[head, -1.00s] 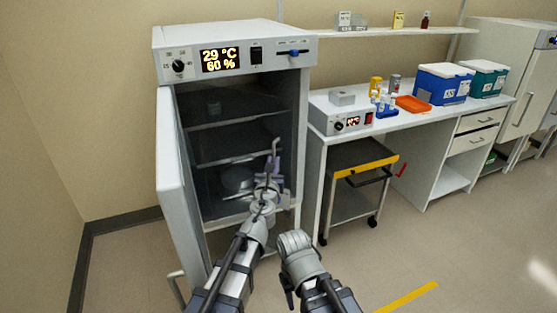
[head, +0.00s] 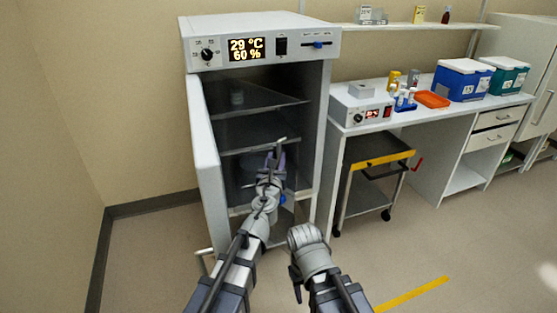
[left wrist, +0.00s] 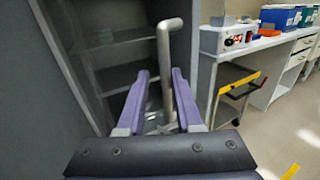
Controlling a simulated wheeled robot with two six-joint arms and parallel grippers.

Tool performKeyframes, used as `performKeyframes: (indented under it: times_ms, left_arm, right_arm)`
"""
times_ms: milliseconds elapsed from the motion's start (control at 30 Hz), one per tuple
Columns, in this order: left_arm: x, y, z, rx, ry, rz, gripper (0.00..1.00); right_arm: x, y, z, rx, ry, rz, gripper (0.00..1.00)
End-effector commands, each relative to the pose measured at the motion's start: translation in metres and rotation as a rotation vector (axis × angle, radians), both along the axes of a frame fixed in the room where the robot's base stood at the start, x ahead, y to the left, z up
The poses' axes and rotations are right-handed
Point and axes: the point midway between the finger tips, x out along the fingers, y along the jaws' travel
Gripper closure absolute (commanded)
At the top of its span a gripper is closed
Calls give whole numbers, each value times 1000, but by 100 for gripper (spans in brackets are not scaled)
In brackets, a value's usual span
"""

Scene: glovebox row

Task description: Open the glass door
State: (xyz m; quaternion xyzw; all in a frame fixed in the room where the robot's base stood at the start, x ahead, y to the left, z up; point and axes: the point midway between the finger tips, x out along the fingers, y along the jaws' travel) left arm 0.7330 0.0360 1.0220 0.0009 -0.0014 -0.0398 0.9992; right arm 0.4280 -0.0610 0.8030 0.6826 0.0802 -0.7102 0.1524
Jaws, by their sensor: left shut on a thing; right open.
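The glass door is a thin, clear pane in front of the cabinet's dark shelves, hard to make out. Its grey bar handle (head: 281,141) stands left of the cabinet's right side wall; it also shows in the left wrist view (left wrist: 163,50). My left gripper (head: 272,165) is shut on this handle, with its purple-padded fingers (left wrist: 159,76) on either side of the bar. The white cabinet (head: 262,22) has its solid outer door (head: 206,165) swung open to the left. My right gripper (head: 297,278) is open, low in front of the cabinet; its fingers are mostly hidden.
A white bench (head: 405,116) with a control box (head: 362,112), blue cooler (head: 462,80) and orange tray (head: 432,99) stands right of the cabinet. A cart (head: 376,165) is under it. A wall is close on the left. The floor at right is clear.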

Motion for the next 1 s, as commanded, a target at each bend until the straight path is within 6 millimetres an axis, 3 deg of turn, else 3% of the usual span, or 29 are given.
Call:
performKeyframes:
  times_ms: [33,200,767,1000]
  left_arm:
    - [2,4,0,0,0,9,74]
    - [1,2,-1,1,0,7,55]
    - [-1,-1,0,0,0,-1,55]
    - [-17,2,-1,0,0,0,55]
  right_arm:
    - [0,0,-1,0,0,0,50]
    - [0,0,-1,0,0,0,50]
    - [0,0,0,0,0,0,50]
    - [0,0,0,0,0,0,50]
